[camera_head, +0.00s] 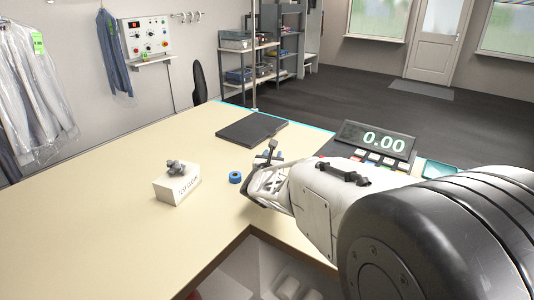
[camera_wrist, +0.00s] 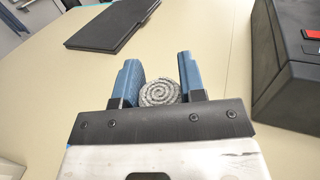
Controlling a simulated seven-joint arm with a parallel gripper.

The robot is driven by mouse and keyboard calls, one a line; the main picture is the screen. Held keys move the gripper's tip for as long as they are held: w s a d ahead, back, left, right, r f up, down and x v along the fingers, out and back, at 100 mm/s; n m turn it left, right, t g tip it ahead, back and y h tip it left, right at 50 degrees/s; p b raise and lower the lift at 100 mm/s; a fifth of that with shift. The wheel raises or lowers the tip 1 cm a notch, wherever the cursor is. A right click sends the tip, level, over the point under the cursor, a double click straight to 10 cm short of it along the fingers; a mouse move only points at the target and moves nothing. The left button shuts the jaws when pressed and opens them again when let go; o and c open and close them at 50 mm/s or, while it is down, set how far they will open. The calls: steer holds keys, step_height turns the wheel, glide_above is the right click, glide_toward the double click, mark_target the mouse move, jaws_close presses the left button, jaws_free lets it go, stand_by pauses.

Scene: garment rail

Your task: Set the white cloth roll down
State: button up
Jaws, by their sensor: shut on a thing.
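The white cloth roll (camera_wrist: 160,92) shows in the wrist view as a greyish-white spiral end between the two blue fingers of my gripper (camera_wrist: 158,74). The fingers are shut on its sides. In the head view my gripper (camera_head: 267,160) is over the beige counter (camera_head: 120,225), near its inner corner. There the roll is mostly hidden by the gripper, and I cannot make it out clearly. I cannot tell whether the roll touches the counter.
A dark flat board (camera_head: 252,130) lies behind my gripper. A display reading 0.00 (camera_head: 376,140) stands right. The counter's left side is clear.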

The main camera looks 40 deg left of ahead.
steer(key=shift+w+a+f, duration=0.15)
steer(key=shift+w+a, duration=1.05)
steer(key=shift+w+a+f, duration=0.2)
steer(key=shift+w+a, duration=1.05)
steer(key=shift+w+a+f, duration=0.15)
steer(key=shift+w+a, duration=1.05)
steer(key=shift+a, duration=0.1)
steer(key=shift+w+a, duration=0.1)
steer(key=shift+w, duration=0.1)
steer(key=shift+f, duration=1.75)
steer(key=shift+f, duration=0.1)
steer(key=o, duration=0.9)
